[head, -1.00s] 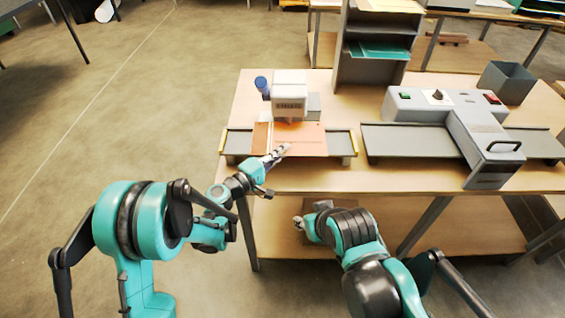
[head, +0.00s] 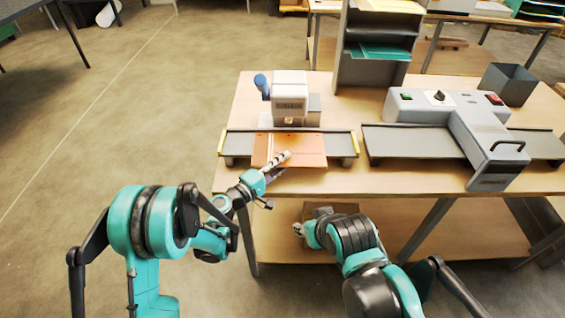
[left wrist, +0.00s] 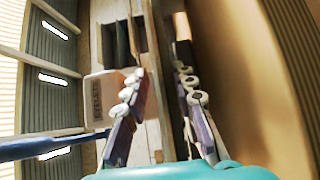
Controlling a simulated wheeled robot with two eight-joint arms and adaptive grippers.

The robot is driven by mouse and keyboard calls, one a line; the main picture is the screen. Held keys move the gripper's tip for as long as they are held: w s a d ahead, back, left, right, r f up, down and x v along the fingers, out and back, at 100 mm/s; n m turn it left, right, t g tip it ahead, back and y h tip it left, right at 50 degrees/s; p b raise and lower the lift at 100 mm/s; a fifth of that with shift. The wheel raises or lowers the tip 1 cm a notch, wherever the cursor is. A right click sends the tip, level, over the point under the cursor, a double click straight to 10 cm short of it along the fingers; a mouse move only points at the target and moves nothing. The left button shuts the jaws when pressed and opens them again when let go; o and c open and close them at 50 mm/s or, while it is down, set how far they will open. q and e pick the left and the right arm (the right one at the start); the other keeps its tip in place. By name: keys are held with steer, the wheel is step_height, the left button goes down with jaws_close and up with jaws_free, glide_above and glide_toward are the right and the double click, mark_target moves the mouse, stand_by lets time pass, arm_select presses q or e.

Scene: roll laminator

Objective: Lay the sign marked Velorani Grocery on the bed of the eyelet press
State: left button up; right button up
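The orange sign (head: 308,146) lies flat across the middle of the grey bed (head: 340,144) of the eyelet press (head: 290,90), in front of the press head. Its lettering is too small to read. My left gripper (head: 287,158) is at the sign's front edge, with one finger showing over it.
The grey laminator (head: 470,125) stands right of the press on the same table (head: 400,178). A dark shelf unit (head: 362,70) stands behind, and a grey bin (head: 507,84) sits at the back right. Yellow-ended stops bound the press bed.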

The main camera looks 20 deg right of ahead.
arm_select(q)
steer(key=shift+r, duration=0.15)
steer(key=shift+s+a, duration=0.1)
steer(key=shift+a, duration=0.15)
steer(key=p+v, duration=0.1)
steer(key=v, duration=0.4)
steer(key=shift+s+a, duration=0.1)
steer(key=shift+a, duration=0.05)
steer(key=b+v, duration=0.3)
steer(key=v, duration=0.3)
steer(key=shift+s+a, duration=0.1)
steer(key=shift+s, duration=0.05)
